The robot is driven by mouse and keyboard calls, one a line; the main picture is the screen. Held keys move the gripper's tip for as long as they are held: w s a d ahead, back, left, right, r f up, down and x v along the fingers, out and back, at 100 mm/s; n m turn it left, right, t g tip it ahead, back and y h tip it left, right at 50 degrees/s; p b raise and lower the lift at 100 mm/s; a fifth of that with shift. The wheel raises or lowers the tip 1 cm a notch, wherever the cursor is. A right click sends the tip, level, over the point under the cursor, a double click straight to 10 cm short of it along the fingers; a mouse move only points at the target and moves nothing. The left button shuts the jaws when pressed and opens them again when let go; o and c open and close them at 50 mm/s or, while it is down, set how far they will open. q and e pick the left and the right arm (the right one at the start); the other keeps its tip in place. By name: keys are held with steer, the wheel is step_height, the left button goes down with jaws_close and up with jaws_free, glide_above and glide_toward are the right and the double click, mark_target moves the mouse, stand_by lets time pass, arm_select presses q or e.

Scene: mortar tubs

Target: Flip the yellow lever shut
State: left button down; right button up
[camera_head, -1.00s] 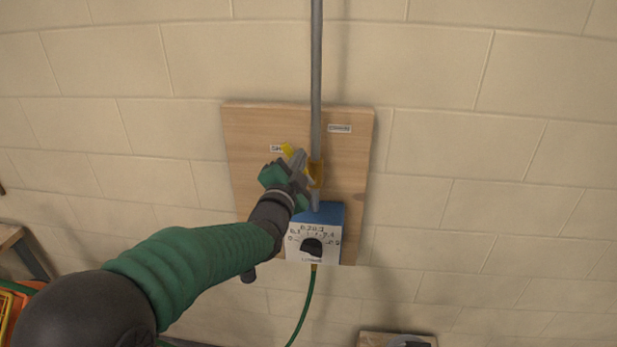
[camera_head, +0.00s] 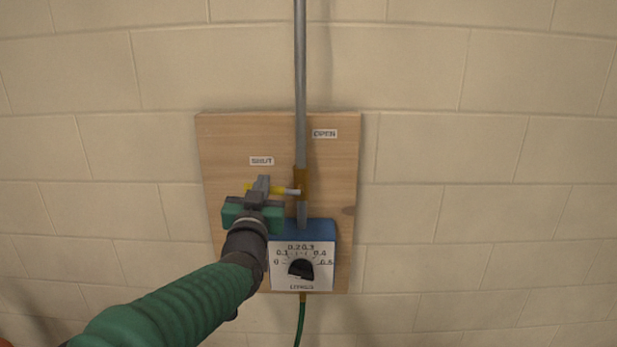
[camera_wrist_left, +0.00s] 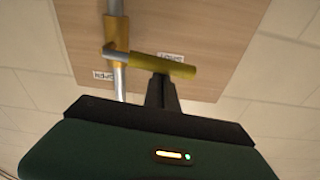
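The yellow lever (camera_head: 279,190) sticks out to the left, nearly level, from the brass valve (camera_head: 302,182) on the grey pipe. Its middle is partly hidden behind my left gripper (camera_head: 263,183), and a bit of yellow shows on the gripper's far side. In the left wrist view the lever (camera_wrist_left: 172,67) crosses in front of the fingertips (camera_wrist_left: 160,80), which look closed together and at or touching it. I cannot see the lever clamped between them. My right gripper is in neither view.
The wooden board (camera_head: 225,140) on the block wall carries a SHUT label (camera_head: 262,161) at left and an OPEN label (camera_head: 324,134) at right. A blue box with a dial (camera_head: 301,268) sits below the valve, with a green hose (camera_head: 299,325) under it.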

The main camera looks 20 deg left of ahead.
arm_select(q)
steer(key=shift+a+f+n+b, duration=0.1)
steer(key=shift+f+n+b, duration=0.55)
steer(key=shift+n, duration=0.25)
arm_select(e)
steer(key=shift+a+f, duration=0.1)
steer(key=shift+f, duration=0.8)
arm_select(q)
steer(key=shift+f, duration=0.15)
